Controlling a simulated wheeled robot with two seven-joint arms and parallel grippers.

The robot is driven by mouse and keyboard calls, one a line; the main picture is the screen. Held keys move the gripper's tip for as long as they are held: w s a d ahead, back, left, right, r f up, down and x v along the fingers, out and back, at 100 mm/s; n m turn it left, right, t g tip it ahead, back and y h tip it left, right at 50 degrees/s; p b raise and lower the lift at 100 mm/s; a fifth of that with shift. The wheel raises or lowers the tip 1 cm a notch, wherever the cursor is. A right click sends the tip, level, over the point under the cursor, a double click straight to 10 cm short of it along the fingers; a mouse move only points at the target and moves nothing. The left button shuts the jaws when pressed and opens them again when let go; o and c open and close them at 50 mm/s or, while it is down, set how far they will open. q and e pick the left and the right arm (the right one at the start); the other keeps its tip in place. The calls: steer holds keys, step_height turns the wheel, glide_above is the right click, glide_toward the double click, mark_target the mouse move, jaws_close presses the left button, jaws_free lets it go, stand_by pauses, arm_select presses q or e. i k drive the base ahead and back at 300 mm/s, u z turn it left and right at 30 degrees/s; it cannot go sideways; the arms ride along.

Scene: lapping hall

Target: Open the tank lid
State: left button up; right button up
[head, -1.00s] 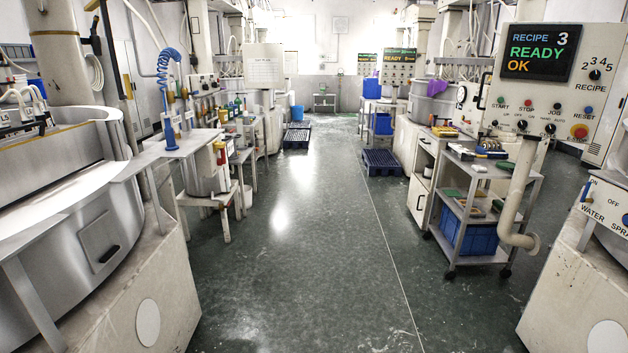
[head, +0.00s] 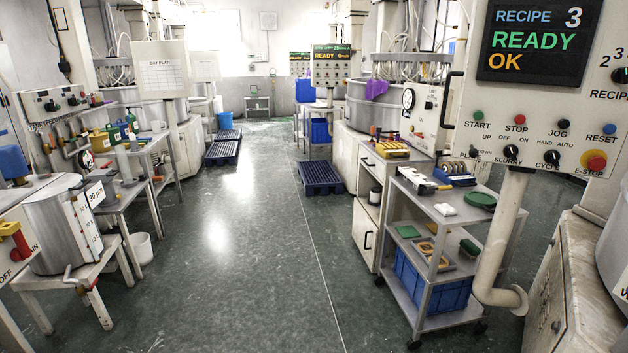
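A grey metal tank (head: 50,237) stands upright on a low white stand (head: 75,272) at the left, in the head view. Its pale top (head: 52,187) looks closed, but the lid's edge and any handle are too small to tell. A white label plate (head: 86,222) with a scale is on its right side, and a small tap (head: 72,277) is low at its front. Neither of my grippers is in view.
A clear green aisle floor (head: 235,250) runs ahead. A cart (head: 428,290) with a blue crate (head: 432,283) and a control panel (head: 545,90) stand at the right. A white bucket (head: 141,248) stands beyond the tank. Dark blue pallets (head: 320,178) lie further off.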

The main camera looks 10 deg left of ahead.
mark_target(68, 182)
steer(key=u, duration=0.55)
steer(key=i, duration=2.15)
steer(key=u, duration=1.4)
steer(key=i, duration=0.55)
steer(key=u, duration=0.45)
steer(key=k, duration=0.35)
steer(key=z, duration=1.55)
steer(key=i, duration=1.9)
steer(key=z, duration=0.75)
steer(key=i, duration=2.3)
steer(key=u, duration=0.65)
steer(key=i, duration=1.15)
steer(key=u, duration=1.8)
steer(key=i, duration=0.85)
steer(key=u, duration=0.7)
